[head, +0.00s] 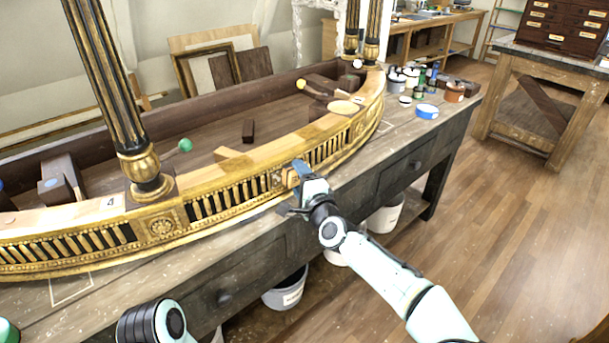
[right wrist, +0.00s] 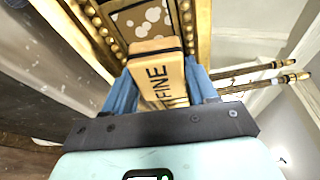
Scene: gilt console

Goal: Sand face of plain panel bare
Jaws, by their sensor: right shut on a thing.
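My right gripper (head: 298,178) is shut on a tan sanding block marked FINE (right wrist: 158,78), between its two blue fingers. The block is at the gilt front of the console frieze (head: 225,200). In the right wrist view the plain panel (right wrist: 142,18) lies past the block, inside a gilt beaded border. Its face is brown with pale bare patches; the block hides its lower part. I cannot tell whether the block touches it. In the head view the gripper mostly hides the panel. My left gripper is out of view.
The console frame lies on a wooden workbench (head: 180,270), with dark fluted columns (head: 110,80) standing on it. Pots, jars and a blue-banded tub (head: 427,111) stand at the bench's right end. Buckets (head: 286,290) sit beneath. The floor at right is clear.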

